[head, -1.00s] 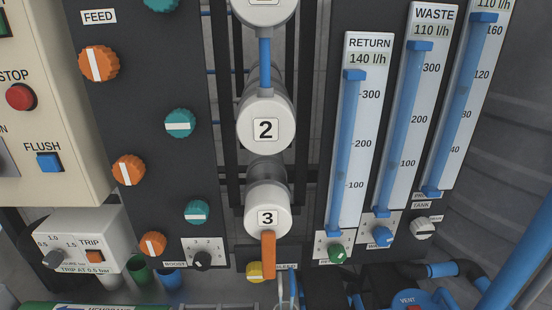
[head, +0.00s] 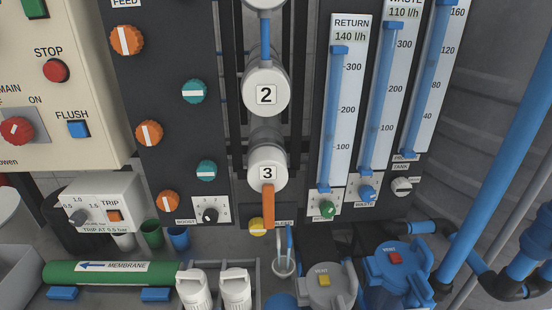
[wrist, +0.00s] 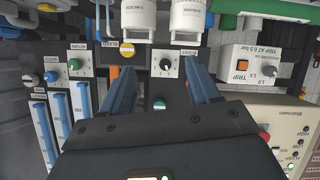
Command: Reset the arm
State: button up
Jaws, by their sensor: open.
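My gripper (wrist: 160,92) shows in the wrist view, which sees the rack upside down. Its two dark fingers are apart with nothing held between them. The black booster knob (wrist: 166,64) on its white plate shows beyond and between the fingertips. A teal knob (wrist: 159,103) shows between the fingers, nearer the palm. My gripper and arm do not show in the head view. There, the booster knob (head: 210,214) sits at the lower edge of the dark panel, left of the orange lever (head: 268,206) under the white housing marked 3 (head: 267,172).
Flow gauges marked RETURN (head: 341,100) and WASTE (head: 390,100) stand on the right. The TRIP box (head: 103,203), green membrane tube (head: 110,272) and white filter housings (head: 235,288) are at lower left. Blue-capped VENT housing (head: 397,268) and pipes fill the lower right.

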jog(key=s+d+f+g+y, duration=0.1)
jog(key=s+d+f, duration=0.2)
jog(key=d, duration=0.3)
jog(key=s+d+f+n+y, duration=0.1)
jog(key=s+d+f, duration=0.25)
jog(key=d, duration=0.35)
jog(key=s+d+f+g, duration=0.1)
jog(key=s+d+f, duration=0.25)
jog(key=d, duration=0.25)
jog(key=s+d+r+m+t+h, duration=0.2)
jog(key=s+d+r+m+t, duration=0.1)
jog(key=s+d+r, duration=1)
jog(key=s+d+m, duration=0.1)
jog(key=s, duration=0.2)
jog(key=shift+s+d+t, duration=0.15)
jog(key=shift+d+t, duration=0.15)
jog(key=shift+d, duration=0.05)
